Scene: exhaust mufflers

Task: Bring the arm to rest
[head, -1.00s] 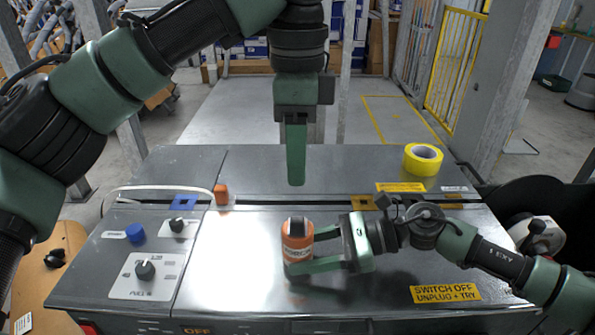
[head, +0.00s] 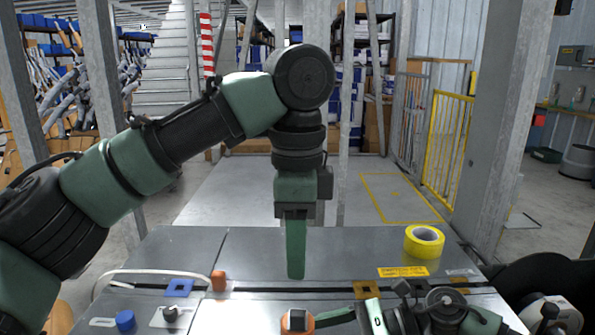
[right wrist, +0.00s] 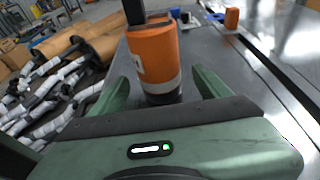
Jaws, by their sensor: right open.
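My left arm comes in from the left, and its gripper (head: 295,272) points down above the grey metal bench. Its fingers line up in this view, so I cannot tell whether they are open or shut. My right gripper (right wrist: 160,76) is open, with one finger on each side of an orange cylinder with a dark top (right wrist: 155,58). The cylinder stands upright on the bench. In the head view the cylinder (head: 297,322) and the right gripper are cut off by the bottom edge. Contact between fingers and cylinder cannot be made out.
A yellow tape roll (head: 424,241) lies at the bench's back right. A small orange block (head: 218,281), a blue square (head: 179,288) and a blue knob (head: 125,320) are at the left. Open floor lies behind the bench, with a yellow gate (head: 447,150) beyond.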

